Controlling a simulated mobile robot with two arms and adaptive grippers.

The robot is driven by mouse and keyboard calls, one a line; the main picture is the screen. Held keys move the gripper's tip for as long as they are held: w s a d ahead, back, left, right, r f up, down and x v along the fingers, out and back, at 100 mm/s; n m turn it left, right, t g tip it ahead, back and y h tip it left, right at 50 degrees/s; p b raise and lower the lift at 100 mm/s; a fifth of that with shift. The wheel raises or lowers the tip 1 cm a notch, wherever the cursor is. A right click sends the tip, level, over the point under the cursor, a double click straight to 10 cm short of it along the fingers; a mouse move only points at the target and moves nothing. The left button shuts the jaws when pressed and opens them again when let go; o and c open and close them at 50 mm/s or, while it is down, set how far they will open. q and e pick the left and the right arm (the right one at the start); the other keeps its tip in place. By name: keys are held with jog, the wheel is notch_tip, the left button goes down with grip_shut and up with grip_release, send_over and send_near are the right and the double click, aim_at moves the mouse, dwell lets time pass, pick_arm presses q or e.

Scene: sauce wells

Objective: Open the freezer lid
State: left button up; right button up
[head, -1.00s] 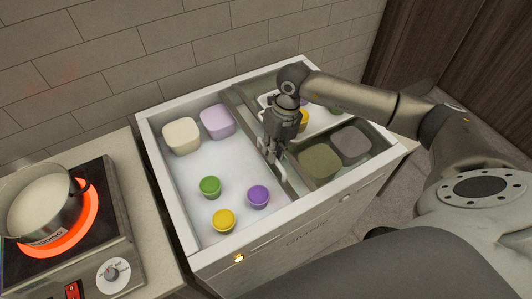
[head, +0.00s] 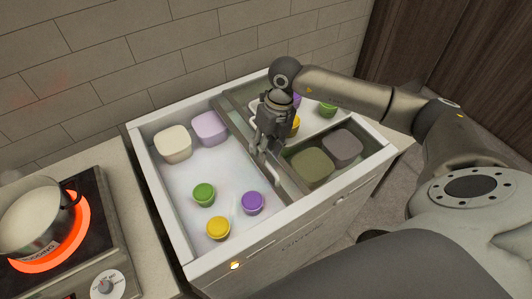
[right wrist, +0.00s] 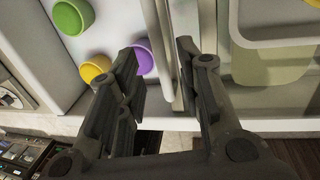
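The white chest freezer (head: 200,259) stands against the tiled wall, with its contents visible from above. Grey bars (head: 236,135) run front to back across its middle, beside a small pale handle (head: 274,175). I cannot tell whether clear lid panes cover either half. My right gripper (head: 262,151) hangs over these bars, behind the handle. In the right wrist view its fingers (right wrist: 158,65) are apart, with a pale bar (right wrist: 168,35) beyond the gap and nothing clearly held. Whether they touch the bar is unclear. My left gripper is out of view.
Tubs in the left half include a green one (head: 204,194), a yellow one (head: 217,228) and a purple one (head: 252,202). Olive (head: 311,168) and grey (head: 343,147) boxes sit front right. A pot (head: 28,215) stands on a glowing hob at left.

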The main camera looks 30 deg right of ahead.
notch_tip(320, 180, up, 9)
jog(key=d, duration=0.1)
jog(key=shift+d, duration=0.4)
